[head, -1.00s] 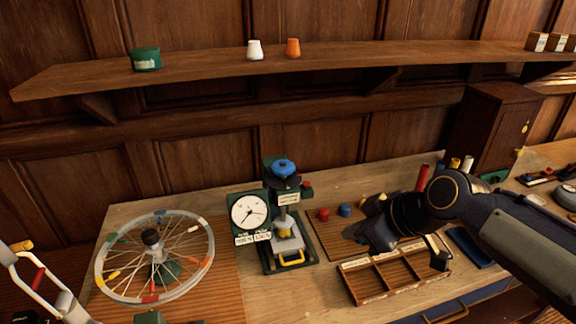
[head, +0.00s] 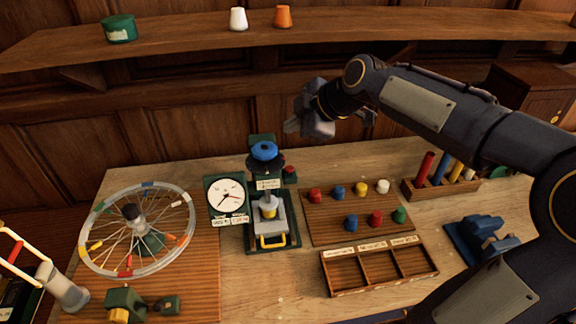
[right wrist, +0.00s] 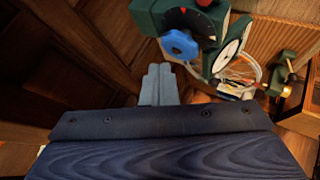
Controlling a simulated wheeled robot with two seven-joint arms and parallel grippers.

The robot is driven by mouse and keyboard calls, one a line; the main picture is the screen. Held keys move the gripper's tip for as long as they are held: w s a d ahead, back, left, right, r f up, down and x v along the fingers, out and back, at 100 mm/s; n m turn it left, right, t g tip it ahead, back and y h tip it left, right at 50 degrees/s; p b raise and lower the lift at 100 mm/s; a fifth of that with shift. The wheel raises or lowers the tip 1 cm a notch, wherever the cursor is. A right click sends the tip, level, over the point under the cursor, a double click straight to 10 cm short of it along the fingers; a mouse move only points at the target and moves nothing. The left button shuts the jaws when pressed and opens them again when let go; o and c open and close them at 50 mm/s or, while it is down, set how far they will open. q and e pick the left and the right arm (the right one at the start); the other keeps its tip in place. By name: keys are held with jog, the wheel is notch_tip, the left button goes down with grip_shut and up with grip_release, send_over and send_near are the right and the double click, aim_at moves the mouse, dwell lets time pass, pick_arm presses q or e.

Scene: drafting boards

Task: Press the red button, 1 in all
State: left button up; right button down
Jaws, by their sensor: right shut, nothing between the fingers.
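A small red button (head: 290,170) sits on a green block at the right side of the green press (head: 264,185), just right of its dark head and blue hand knob (head: 263,150). My right gripper (head: 291,126) is shut and empty, in the air above and a little behind the button, apart from it. In the right wrist view the shut fingers (right wrist: 158,84) point toward the press, whose blue knob (right wrist: 180,45) shows just beyond them. I cannot make out the button for certain in that view. My left gripper is not in view.
A round white dial (head: 226,195) stands left of the press, and a spoked wheel (head: 138,230) farther left. A board (head: 335,232) with several coloured knobs and a divided tray (head: 340,290) lie to the right. The shelf (head: 190,42) runs above along the wall.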

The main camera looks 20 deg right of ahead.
aim_at(289, 170)
notch_tip(289, 170, down, 8)
jog(key=b, duration=0.5)
jog(key=shift+f+b, duration=0.2)
jog(key=shift+b, duration=0.1)
jog(key=shift+f+b, duration=0.25)
jog(key=shift+b, duration=0.1)
dwell(1.5)
jog(key=shift+f+b, duration=0.4)
jog(key=shift+b, duration=0.3)
jog(key=shift+f, duration=0.15)
